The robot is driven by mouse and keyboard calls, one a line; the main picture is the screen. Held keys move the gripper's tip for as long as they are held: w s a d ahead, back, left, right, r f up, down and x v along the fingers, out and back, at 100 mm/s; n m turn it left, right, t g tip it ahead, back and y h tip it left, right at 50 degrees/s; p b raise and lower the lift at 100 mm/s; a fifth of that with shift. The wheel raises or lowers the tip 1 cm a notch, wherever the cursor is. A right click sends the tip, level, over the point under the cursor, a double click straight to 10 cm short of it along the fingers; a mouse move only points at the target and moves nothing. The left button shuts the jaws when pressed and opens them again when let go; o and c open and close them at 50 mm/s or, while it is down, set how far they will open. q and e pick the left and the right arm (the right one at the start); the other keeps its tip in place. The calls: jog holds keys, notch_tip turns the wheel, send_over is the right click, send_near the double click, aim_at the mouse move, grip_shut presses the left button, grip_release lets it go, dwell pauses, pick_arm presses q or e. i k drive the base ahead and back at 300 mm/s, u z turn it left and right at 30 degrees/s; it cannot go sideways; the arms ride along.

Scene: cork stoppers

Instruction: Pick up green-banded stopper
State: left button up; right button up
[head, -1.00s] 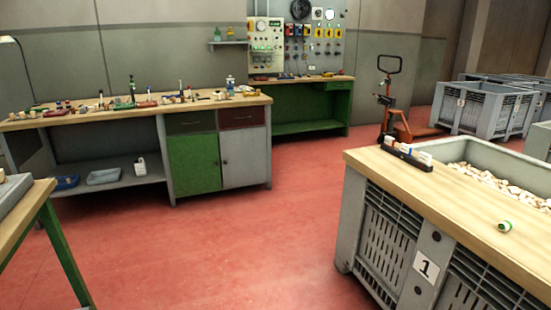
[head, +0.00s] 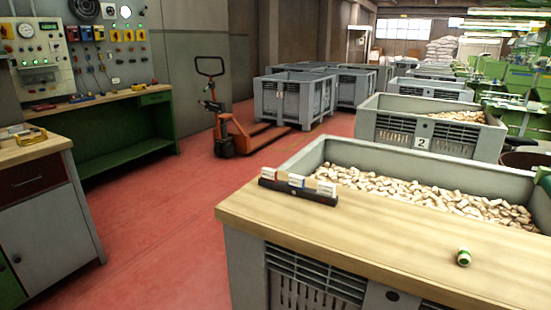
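The green-banded stopper (head: 463,257) is a small pale cork with a green band. It lies on the wooden board (head: 330,235) across the front of a grey crate, toward the board's right part. Nothing touches it. Neither of my grippers is in the head view.
A black rack with small cards (head: 298,187) stands on the board's left part. Behind it the grey crate (head: 345,148) holds many corks. An orange pallet truck (head: 232,135), a green workbench (head: 125,110) and crate 2 (head: 425,137) stand farther back. Red floor is clear at left.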

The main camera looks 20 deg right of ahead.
aim_at(464, 257)
jog(key=z, duration=1.05)
jog(key=i, duration=0.95)
jog(key=z, duration=0.7)
